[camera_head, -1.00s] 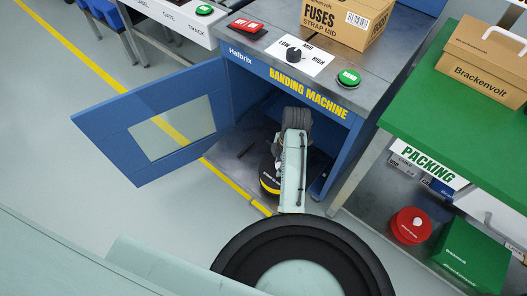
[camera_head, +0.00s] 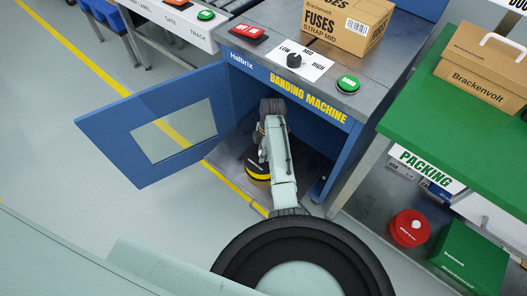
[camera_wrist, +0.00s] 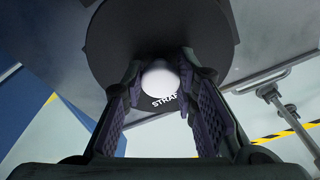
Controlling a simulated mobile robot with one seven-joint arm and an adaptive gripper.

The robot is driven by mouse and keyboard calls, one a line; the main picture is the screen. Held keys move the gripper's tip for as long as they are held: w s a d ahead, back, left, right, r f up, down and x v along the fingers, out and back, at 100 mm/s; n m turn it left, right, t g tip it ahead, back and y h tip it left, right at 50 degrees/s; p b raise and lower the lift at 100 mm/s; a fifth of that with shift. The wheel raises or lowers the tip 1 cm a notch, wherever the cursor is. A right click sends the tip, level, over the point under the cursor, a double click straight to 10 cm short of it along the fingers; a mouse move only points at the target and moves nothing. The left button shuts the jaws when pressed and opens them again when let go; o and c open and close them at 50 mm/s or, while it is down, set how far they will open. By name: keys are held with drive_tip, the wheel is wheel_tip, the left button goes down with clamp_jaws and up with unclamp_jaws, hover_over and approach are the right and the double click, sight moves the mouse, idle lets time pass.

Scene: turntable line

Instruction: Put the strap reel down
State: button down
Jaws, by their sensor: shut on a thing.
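The strap reel (camera_head: 258,168) is dark with a yellow band. In the head view it is low inside the open blue cabinet of the banding machine (camera_head: 308,95), partly covered by my arm. In the wrist view the dark reel (camera_wrist: 110,35) fills the top, with a white round knob and the letters "STRA" beside it. My gripper (camera_wrist: 160,78) is shut on the reel at this knob, one finger on each side. The head view hides the fingers behind my arm. I cannot tell whether the reel touches the cabinet floor.
The blue door (camera_head: 155,125) stands wide open to the left. The green packing table (camera_head: 450,125) is at the right, with a red reel (camera_head: 408,228) and green box (camera_head: 472,255) below. A fuses box (camera_head: 345,22) sits on the machine top.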

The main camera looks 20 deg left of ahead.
drive_tip(key=shift+w+f, duration=0.1)
drive_tip(key=c, duration=1.3)
unclamp_jaws()
drive_tip(key=shift+w+d+r+b, duration=0.1)
drive_tip(key=shift+d+r+b, duration=0.1)
drive_tip(key=shift+r, duration=1.75)
drive_tip(key=shift+w+d+r+b, duration=0.1)
drive_tip(key=shift+d+r+b, duration=0.05)
drive_tip(key=shift+r, duration=1.75)
